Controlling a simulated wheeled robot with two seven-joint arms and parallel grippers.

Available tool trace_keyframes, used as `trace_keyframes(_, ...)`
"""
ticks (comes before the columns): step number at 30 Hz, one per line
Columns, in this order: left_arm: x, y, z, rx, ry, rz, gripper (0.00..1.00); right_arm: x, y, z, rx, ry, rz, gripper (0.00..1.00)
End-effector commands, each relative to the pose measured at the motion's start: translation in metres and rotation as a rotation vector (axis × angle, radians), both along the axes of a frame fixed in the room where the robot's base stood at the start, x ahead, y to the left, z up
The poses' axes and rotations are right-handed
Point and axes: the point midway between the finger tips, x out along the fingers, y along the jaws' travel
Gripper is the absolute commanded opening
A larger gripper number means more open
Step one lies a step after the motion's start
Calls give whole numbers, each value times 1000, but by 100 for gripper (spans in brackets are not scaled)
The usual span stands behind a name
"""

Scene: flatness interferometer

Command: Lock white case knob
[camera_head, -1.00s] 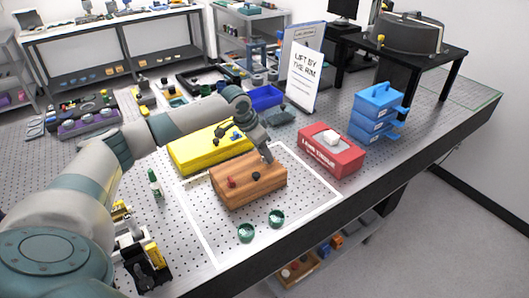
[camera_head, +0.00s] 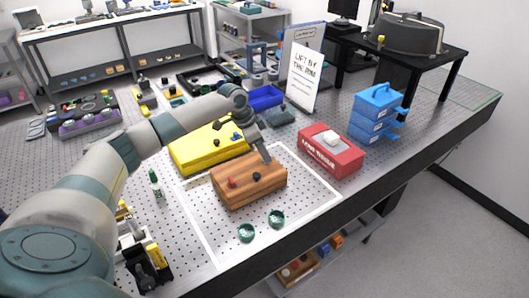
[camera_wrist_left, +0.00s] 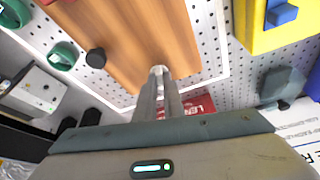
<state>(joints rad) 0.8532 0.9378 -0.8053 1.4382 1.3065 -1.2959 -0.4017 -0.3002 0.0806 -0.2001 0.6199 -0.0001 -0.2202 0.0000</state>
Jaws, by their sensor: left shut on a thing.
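A wooden case (camera_head: 252,193) lies on the perforated table. A red knob (camera_head: 231,182) and a black knob (camera_head: 257,176) stand on its top; the black knob also shows in the left wrist view (camera_wrist_left: 96,58). My left gripper (camera_head: 267,160) is at the case's far right part. In the left wrist view its fingers (camera_wrist_left: 159,80) are shut on a small white knob (camera_wrist_left: 158,69) at the wooden top; the fingers hide most of the knob. I cannot tell which way the knob is turned. My right gripper is not in view.
A yellow case (camera_head: 190,157) lies behind the wooden one, and a red tissue box (camera_head: 343,164) stands to the right. Two green cups (camera_head: 246,232) sit near the front edge. A sign (camera_head: 304,78) and blue stacked drawers (camera_head: 374,119) stand farther back.

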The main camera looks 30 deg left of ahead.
Motion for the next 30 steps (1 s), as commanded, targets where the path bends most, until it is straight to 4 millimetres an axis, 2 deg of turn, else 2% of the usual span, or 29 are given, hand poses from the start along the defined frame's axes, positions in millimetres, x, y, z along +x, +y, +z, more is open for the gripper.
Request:
trace_keyframes(11, 4, 1, 0, -4, -5, -347, 0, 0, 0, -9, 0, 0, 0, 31)
trace_keyframes(30, 9, 1, -1, -5, -6, -953, 0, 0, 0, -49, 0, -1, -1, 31)
